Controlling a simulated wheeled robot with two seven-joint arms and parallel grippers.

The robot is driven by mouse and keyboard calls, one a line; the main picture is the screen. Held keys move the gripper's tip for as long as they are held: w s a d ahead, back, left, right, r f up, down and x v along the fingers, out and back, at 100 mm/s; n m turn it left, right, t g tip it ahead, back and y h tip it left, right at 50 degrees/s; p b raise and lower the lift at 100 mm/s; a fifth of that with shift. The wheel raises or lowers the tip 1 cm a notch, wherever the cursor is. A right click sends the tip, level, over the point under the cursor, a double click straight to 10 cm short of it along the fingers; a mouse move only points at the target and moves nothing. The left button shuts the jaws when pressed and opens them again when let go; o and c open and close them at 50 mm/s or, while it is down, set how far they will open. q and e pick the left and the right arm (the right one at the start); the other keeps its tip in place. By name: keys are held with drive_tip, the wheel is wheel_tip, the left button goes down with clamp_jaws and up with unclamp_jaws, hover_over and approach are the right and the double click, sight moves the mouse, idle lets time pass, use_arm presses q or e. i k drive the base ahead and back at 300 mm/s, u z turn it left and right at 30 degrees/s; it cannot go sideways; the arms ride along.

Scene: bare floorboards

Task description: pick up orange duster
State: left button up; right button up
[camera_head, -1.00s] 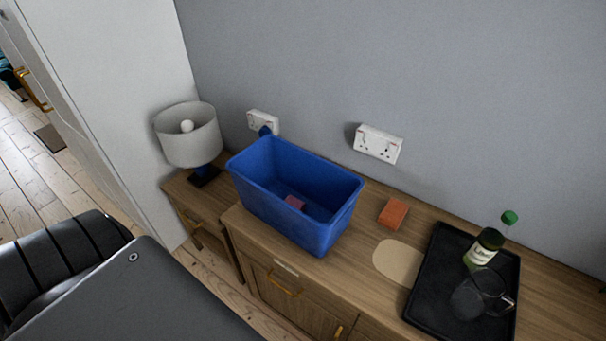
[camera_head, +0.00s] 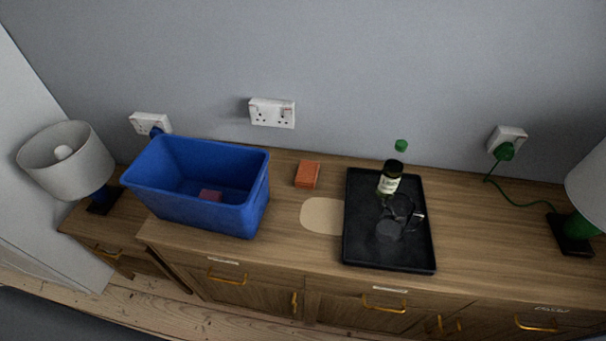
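An orange block, which looks like the orange duster (camera_head: 308,174), lies flat on the wooden sideboard (camera_head: 290,252) near the wall. It sits between the blue crate and the black tray, touching neither. A pinkish-red block (camera_head: 211,195) lies inside the blue crate (camera_head: 206,217). Neither of my grippers is in view.
A black tray (camera_head: 358,252) holds a green-capped bottle (camera_head: 390,179) and a clear glass jug (camera_head: 392,228). A beige oval mat (camera_head: 321,215) lies left of the tray. Lamps stand at the far left (camera_head: 67,160) and right edge (camera_head: 589,192).

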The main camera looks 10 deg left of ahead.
sight(308, 173)
drive_tip(key=k, duration=1.25)
drive_tip(key=z, duration=0.7)
drive_tip(key=i, duration=0.8)
drive_tip(key=u, duration=0.1)
